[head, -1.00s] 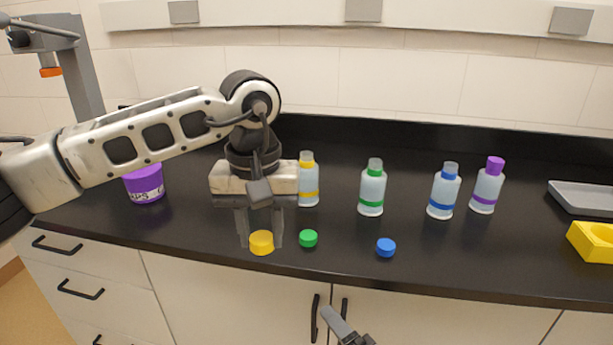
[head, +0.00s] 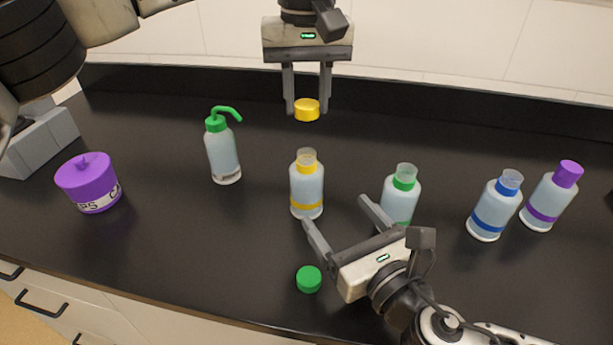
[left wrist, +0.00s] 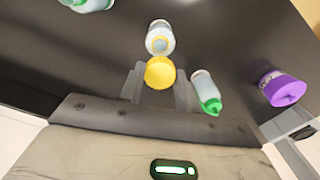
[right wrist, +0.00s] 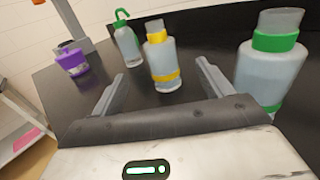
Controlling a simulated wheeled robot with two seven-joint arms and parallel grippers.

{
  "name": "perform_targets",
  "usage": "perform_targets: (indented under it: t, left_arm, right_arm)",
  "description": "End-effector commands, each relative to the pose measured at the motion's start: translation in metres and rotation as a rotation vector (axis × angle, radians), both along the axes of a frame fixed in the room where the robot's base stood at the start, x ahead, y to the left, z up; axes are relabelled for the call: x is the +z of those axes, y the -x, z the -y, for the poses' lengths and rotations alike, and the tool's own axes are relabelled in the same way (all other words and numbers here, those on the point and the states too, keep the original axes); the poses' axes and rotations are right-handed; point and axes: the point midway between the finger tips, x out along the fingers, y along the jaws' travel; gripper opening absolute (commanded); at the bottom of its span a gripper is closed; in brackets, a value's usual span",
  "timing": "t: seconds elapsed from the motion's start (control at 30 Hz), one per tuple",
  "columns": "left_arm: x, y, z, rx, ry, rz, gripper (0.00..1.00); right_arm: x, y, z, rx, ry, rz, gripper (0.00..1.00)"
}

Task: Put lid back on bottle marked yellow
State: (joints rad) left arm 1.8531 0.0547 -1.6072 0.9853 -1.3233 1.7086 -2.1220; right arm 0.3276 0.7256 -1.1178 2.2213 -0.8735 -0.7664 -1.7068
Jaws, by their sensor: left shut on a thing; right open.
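The yellow-marked bottle (head: 306,190) stands upright and uncapped on the black counter, with a yellow band and yellow neck ring. It also shows in the left wrist view (left wrist: 160,38) and between the fingers in the right wrist view (right wrist: 163,62). My left gripper (head: 307,108) is shut on the yellow lid (head: 307,110), held in the air above the bottle and apart from it. The lid also shows in the left wrist view (left wrist: 160,73). My right gripper (head: 336,222) is open and empty, low in front of the yellow-marked bottle; its fingers point toward it without visibly closing around it.
The green-marked bottle (head: 401,198) stands close to my right gripper. Blue-marked (head: 494,207) and purple-marked (head: 550,197) bottles are further right. A green lid (head: 308,279) lies in front. A green-topped wash bottle (head: 222,150) and purple tub (head: 88,183) stand left.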

Motion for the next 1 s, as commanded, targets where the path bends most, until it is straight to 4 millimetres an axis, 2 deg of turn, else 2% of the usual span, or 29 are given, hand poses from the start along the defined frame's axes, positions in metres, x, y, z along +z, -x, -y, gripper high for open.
perform_targets:
  t: [0.23,0.37,0.8,1.0]
  left_arm:
    - [0.000,0.000,0.000,0.000,0.000,0.000,0.12]
    - [0.000,0.000,0.000,0.000,0.000,0.000,0.12]
    - [0.000,0.000,0.000,0.000,0.000,0.000,0.12]
    - [0.000,0.000,0.000,0.000,0.000,0.000,0.12]
  right_arm:
    - [0.000,-0.002,-0.001,-0.001,-0.003,-0.001,0.79]
    - [0.001,-0.013,-0.006,-0.001,-0.004,0.001,0.79]
    - [0.001,-0.084,-0.042,-0.001,-0.004,0.000,0.79]
    - [0.000,-0.103,-0.051,-0.001,-0.004,-0.002,0.79]
